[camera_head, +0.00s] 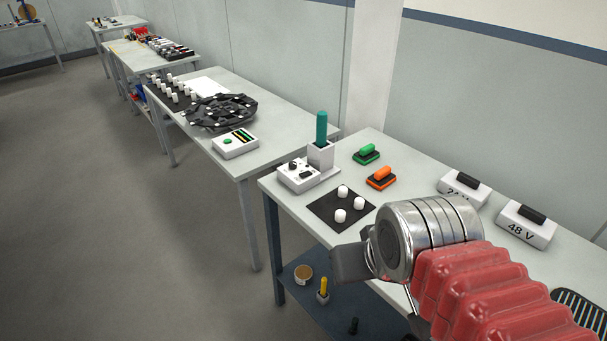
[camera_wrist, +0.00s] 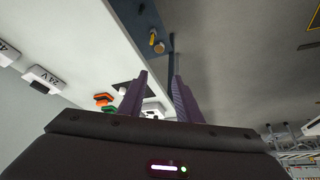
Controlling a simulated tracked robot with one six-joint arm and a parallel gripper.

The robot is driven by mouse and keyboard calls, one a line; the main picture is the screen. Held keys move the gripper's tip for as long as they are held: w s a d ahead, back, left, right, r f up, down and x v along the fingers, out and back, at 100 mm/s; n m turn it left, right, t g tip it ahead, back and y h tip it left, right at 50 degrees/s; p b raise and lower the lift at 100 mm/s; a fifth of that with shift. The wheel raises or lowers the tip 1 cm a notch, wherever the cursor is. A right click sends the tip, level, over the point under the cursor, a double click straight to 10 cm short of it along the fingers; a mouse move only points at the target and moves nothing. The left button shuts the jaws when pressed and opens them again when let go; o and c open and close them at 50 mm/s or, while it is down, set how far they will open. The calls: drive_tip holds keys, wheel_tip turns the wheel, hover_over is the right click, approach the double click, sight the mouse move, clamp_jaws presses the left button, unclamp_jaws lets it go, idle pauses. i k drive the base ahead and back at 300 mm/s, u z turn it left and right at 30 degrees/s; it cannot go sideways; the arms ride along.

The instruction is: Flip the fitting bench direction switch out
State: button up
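A white control box (camera_head: 298,175) with dark knobs or switches on its top stands at the near bench's far left corner. I cannot tell which of these is the direction switch, nor its position. In the wrist view a white shape (camera_wrist: 153,108) behind the left finger may be this box, partly hidden. My gripper (camera_wrist: 162,80) has two purple fingers standing apart, with nothing between them. In the head view my gripper (camera_head: 352,262) is at the bench's front edge, nearer the camera than the box and not touching it; its fingertips are hard to make out.
Beside the box a teal handle (camera_head: 321,128) stands in a white holder. Several white pegs (camera_head: 341,215) stand on a black mat. Green (camera_head: 366,154) and orange (camera_head: 381,178) blocks and a 48 V box (camera_head: 526,225) are on the bench. A blue shelf (camera_head: 300,300) is below.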

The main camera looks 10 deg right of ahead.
sight(305, 175)
drive_tip(key=z, duration=0.05)
drive_tip(key=k, duration=0.65)
drive_tip(key=u, duration=0.15)
drive_tip(key=i, duration=0.95)
drive_tip(key=u, duration=0.6)
drive_tip(key=i, duration=0.5)
drive_tip(key=u, duration=0.25)
